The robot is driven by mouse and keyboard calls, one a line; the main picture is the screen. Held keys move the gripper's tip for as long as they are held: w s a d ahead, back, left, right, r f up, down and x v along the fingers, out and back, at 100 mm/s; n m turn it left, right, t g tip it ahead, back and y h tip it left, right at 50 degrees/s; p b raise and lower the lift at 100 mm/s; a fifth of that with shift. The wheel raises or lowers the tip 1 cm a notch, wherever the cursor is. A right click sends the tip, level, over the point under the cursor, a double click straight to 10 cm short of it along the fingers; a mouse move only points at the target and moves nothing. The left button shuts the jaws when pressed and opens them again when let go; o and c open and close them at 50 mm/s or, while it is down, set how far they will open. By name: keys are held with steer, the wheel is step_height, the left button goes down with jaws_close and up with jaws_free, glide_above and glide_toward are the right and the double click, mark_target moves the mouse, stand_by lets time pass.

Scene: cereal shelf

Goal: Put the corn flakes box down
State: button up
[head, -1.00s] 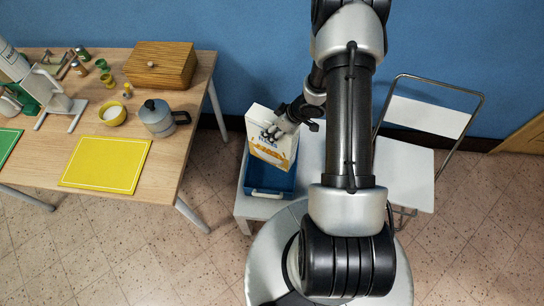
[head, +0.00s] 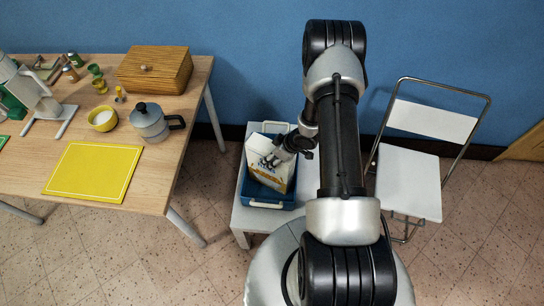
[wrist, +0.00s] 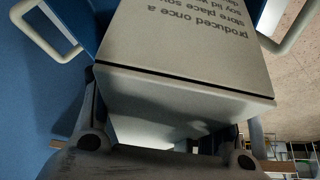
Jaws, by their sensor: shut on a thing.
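The corn flakes box (head: 268,170), white with yellow lower down, stands slightly tilted inside the blue crate (head: 266,198). My gripper (head: 278,157) is shut on the upper part of the box from the right. In the wrist view the box (wrist: 190,45) fills the middle, with printed text upside down, between the fingers of my gripper (wrist: 165,150). Whether the box's bottom touches the crate floor is hidden.
The crate has white handles and sits on a small white table (head: 243,220). A wooden table (head: 160,190) with a yellow mat (head: 95,172), a moka pot (head: 150,122) and a wooden box (head: 155,70) stands left. A white folding chair (head: 408,180) stands right.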

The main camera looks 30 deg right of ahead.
steer(key=o, duration=0.8)
steer(key=shift+f, duration=0.15)
steer(key=o, duration=0.5)
